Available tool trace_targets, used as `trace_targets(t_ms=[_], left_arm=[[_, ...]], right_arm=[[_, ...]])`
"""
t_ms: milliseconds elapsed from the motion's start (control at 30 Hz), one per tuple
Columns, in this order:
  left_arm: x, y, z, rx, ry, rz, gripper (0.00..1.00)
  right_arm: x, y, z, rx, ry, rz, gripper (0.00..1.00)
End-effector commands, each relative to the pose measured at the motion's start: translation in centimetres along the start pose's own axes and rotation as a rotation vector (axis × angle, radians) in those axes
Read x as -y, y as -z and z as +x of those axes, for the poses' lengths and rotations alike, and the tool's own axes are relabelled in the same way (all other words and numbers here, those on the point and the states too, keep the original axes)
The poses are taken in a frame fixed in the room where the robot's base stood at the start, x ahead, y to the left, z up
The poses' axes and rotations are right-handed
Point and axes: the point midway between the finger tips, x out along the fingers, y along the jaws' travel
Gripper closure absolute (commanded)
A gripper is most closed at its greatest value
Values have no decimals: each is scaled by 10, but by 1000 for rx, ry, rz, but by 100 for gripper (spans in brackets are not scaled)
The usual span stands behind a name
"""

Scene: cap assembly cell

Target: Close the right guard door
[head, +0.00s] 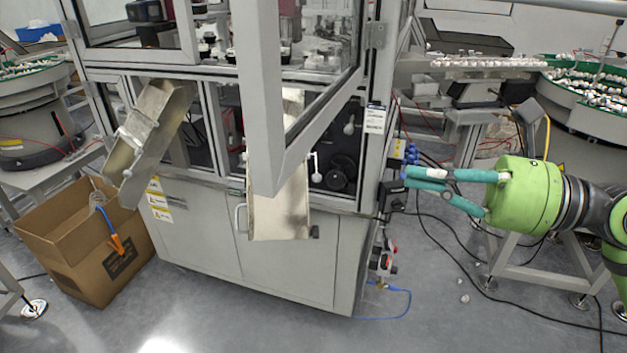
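The right guard door (262,100) is a grey-framed clear panel on the upper front of the machine cabinet. It stands open, swung out toward me, with its hinge side at the right cabinet post (381,100) and its free edge near the picture's middle. My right gripper (407,178), with a green body and teal fingers, is to the right of the door and the post, apart from the door. Its fingertips point left and lie together, with nothing seen between them. My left gripper is out of view.
Two metal chutes, left (150,135) and middle (278,208), stick out of the cabinet front. A cardboard box (75,235) stands at the left on the floor. Blue fittings (411,154) and cables are close to my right fingertips. A bowl feeder (590,105) stands at the right.

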Motion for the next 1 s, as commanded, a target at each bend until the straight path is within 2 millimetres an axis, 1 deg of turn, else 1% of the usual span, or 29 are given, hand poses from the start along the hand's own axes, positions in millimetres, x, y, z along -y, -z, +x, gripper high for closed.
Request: trace_targets(t_ms=[167,267,400,600,700,800,1000], left_arm=[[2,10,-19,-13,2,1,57],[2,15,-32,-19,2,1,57],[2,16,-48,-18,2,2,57],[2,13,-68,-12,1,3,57],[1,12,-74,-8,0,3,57],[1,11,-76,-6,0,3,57],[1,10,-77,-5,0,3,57]], right_arm=[[-1,-8,25,4,-6,2,100],[-1,-9,46,5,-6,5,100],[-2,-10,77,7,-7,7,100],[0,-8,114,7,-4,10,100],[0,-6,126,6,-3,9,100],[0,-4,133,6,-2,8,100],[0,-2,137,5,-1,6,100]])
